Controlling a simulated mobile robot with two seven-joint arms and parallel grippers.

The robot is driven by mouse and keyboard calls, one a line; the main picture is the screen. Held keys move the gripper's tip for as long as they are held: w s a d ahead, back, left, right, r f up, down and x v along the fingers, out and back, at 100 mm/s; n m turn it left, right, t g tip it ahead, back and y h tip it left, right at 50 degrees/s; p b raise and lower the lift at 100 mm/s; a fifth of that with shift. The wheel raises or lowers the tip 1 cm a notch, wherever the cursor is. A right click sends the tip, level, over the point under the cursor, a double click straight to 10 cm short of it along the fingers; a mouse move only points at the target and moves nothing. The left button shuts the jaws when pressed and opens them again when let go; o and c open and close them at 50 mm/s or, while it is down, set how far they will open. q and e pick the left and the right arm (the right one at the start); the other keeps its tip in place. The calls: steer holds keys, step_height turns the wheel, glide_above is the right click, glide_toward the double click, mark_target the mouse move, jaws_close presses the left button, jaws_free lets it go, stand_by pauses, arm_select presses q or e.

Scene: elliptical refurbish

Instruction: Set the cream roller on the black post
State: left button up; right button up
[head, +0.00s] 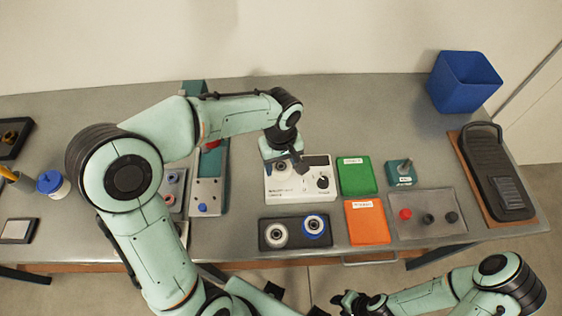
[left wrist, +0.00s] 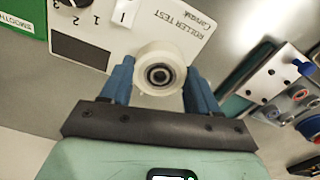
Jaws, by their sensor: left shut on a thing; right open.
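My left gripper (head: 282,164) is over the left part of the white roller test box (head: 300,197). It is shut on a cream roller (left wrist: 160,72) with a dark bearing in its middle. In the left wrist view the roller sits between the two blue fingers (left wrist: 160,88), in front of the box. I cannot tell whether the roller touches the box. A dark upright post (head: 405,165) stands on a small teal block (head: 399,180) right of the green mat; no other post shows clearly. My right gripper (head: 352,304) is open at the bottom edge, off the table.
A black tray (head: 298,243) in front of the box holds a pale roller and a blue-rimmed roller. Green (head: 356,177) and orange (head: 367,226) mats lie to the right. A grey tray (head: 440,200) holds red and black knobs. A blue bin (head: 463,82) stands back right.

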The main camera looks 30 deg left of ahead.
mark_target(281, 170)
arm_select(q)
steer(key=shift+f+b, duration=0.4)
steer(key=shift+f, duration=0.25)
arm_select(e)
steer(key=shift+s+f, duration=0.35)
steer(key=shift+f, duration=0.15)
arm_select(q)
steer(key=o, duration=0.8)
steer(key=shift+r+p, duration=1.45)
steer(key=shift+r, duration=1.25)
steer(key=shift+r+p, duration=0.8)
steer(key=shift+r, duration=0.9)
steer(key=shift+s+d+r+p, duration=0.1)
steer(key=shift+s+r+p, duration=0.15)
steer(key=shift+r, duration=0.5)
steer(key=shift+s+d+r+p, duration=0.1)
steer(key=shift+s+r, duration=0.1)
steer(key=shift+r, duration=0.5)
arm_select(e)
steer(key=w+r, duration=0.6)
steer(key=r, duration=0.1)
steer(key=shift+t, duration=0.4)
steer(key=shift+d, duration=0.1)
